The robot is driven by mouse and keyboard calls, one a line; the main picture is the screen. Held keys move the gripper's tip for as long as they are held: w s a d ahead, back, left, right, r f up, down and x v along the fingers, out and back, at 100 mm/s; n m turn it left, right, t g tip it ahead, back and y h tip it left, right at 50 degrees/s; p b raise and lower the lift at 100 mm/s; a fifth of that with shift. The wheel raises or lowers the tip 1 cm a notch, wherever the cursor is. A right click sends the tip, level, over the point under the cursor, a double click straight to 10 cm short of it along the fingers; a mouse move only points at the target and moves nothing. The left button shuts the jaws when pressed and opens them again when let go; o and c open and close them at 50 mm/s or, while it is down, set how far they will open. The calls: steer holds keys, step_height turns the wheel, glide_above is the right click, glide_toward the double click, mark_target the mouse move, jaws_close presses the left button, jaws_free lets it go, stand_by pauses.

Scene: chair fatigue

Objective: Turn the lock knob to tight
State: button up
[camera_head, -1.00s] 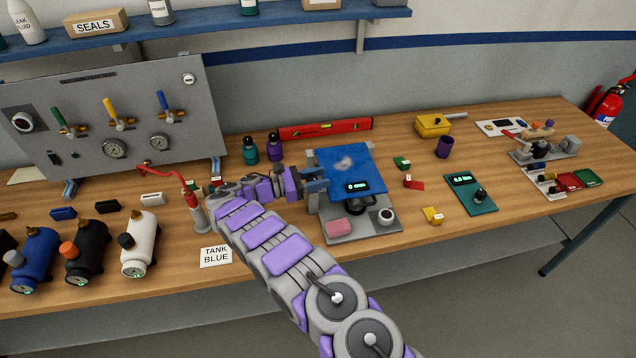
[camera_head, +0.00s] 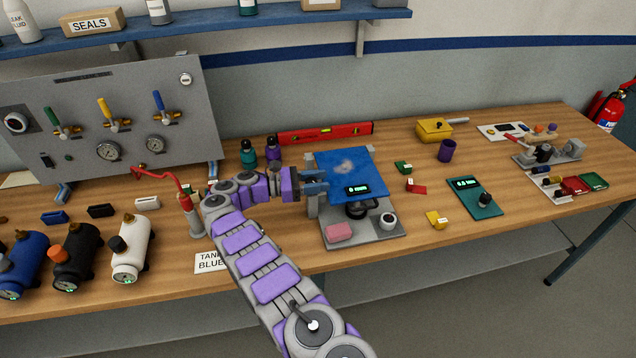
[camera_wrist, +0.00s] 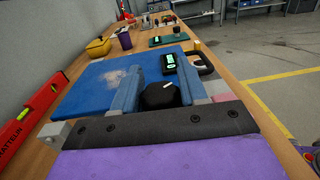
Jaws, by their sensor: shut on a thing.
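The lock knob (camera_wrist: 160,97) is black with a white pointer line and sits at the left edge of a blue plate. In the wrist view it lies between my gripper's (camera_wrist: 158,84) two blue fingers, which are shut on it. The pointer line slants up to the right. In the head view my gripper (camera_head: 322,183) reaches the plate's left side, and the knob is hidden behind it. The blue plate (camera_head: 345,168) belongs to a grey-based fixture (camera_head: 376,229). A small green-lit display (camera_head: 357,189) stands on the plate's front edge; its text is too small to read.
A pink block (camera_head: 339,232) and a round dial (camera_head: 388,220) sit on the fixture's base. A red level (camera_head: 325,132) lies behind the plate. A red-hosed stand (camera_head: 190,215) is left of my arm. Small coloured blocks lie to the right.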

steer(key=shift+a+r, duration=0.1)
steer(key=shift+r, duration=0.05)
steer(key=o, duration=0.6)
steer(key=shift+w, duration=0.1)
steer(key=o, duration=0.4)
steer(key=shift+a, duration=0.2)
steer(key=shift+c, duration=0.2)
steer(key=shift+d, duration=0.1)
